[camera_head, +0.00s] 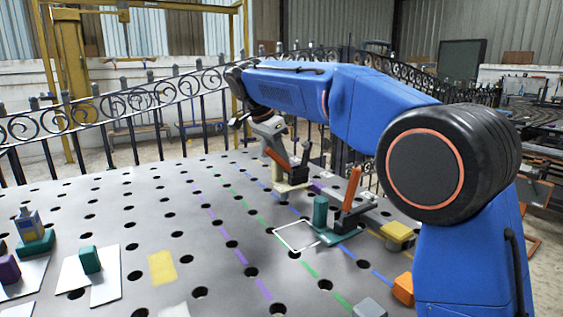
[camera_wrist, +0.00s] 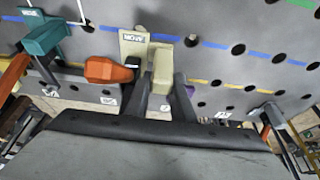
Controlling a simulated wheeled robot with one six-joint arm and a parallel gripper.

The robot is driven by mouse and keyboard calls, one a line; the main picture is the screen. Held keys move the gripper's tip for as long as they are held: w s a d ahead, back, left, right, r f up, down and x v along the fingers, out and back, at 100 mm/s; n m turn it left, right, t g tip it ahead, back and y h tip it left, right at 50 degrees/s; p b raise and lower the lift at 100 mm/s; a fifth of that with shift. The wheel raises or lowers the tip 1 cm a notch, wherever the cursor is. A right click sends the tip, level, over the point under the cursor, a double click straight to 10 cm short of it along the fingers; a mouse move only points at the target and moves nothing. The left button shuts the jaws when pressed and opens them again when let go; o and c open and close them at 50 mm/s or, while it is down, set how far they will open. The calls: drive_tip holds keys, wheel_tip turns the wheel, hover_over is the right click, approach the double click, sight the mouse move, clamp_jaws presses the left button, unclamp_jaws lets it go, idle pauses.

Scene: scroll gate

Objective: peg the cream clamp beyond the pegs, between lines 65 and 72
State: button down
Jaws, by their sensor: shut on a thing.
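The cream clamp (camera_wrist: 162,70) with an orange handle (camera_wrist: 110,70) is held between the fingers of my gripper (camera_wrist: 164,93) in the wrist view. A cream plate marked MOVE (camera_wrist: 134,44) is next to it. In the head view the cream clamp (camera_head: 290,186) hangs below my gripper (camera_head: 278,150) near the table's far edge. Whether it touches the table is hard to tell. A teal clamp with an orange handle (camera_head: 320,212) stands nearer on the table and shows at the left of the wrist view (camera_wrist: 45,38). Edge labels (camera_wrist: 222,115) are too small to read surely.
The grey perforated table (camera_head: 150,215) carries purple, green, blue and yellow dashed lines. A white square outline (camera_head: 290,247) is by the teal clamp. Yellow (camera_head: 398,235), orange (camera_head: 403,288) and grey (camera_head: 368,307) blocks are on the right. A scrollwork fence (camera_head: 110,110) stands behind.

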sight(281, 174)
drive_tip(key=shift+f, duration=2.05)
idle(1.5)
drive_tip(key=c, duration=1.4)
unclamp_jaws()
drive_tip(key=shift+f, duration=0.1)
drive_tip(key=shift+c, duration=0.2)
drive_tip(key=v, duration=1.2)
drive_tip(key=shift+s, duration=0.1)
